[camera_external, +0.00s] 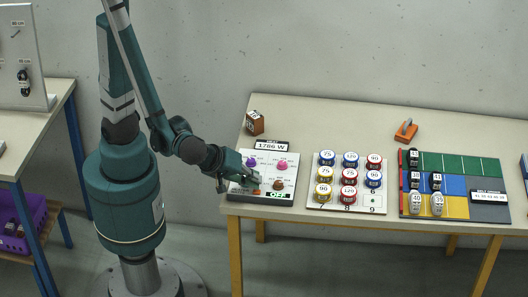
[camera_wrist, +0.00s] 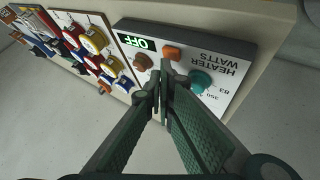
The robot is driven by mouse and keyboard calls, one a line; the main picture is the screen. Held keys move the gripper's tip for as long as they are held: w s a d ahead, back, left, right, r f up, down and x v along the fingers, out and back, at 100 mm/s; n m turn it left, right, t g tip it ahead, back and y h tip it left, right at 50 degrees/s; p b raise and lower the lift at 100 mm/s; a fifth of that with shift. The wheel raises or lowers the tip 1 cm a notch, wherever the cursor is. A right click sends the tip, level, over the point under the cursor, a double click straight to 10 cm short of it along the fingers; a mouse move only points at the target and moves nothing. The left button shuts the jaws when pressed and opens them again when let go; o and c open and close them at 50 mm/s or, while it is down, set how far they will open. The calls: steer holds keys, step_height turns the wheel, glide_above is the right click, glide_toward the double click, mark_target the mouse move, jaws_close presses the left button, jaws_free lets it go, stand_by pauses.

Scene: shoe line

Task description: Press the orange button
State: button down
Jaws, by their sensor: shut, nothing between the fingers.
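The orange button (camera_wrist: 172,52) is a small orange block on the front edge of the white heater panel (camera_wrist: 232,68), beside the green OFF display (camera_wrist: 137,42). In the external view, the orange button (camera_external: 256,192) shows only in part below my gripper (camera_external: 249,186). My gripper is shut and empty, pointing down at the panel. In the wrist view, its fingertips (camera_wrist: 163,82) appear just below the orange button, between the brown knob (camera_wrist: 142,62) and the teal knob (camera_wrist: 201,80). I cannot tell whether they touch the panel.
A purple knob (camera_external: 250,162) and a pink knob (camera_external: 282,165) stand on the panel's far side. A wattage sign (camera_external: 271,146) and a brown box (camera_external: 255,122) are behind it. A board of numbered cans (camera_external: 325,204) is to the right.

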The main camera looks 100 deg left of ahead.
steer(key=shift+r, duration=0.1)
steer(key=shift+r+p, duration=2.35)
steer(key=shift+r, duration=0.55)
stand_by(1.2)
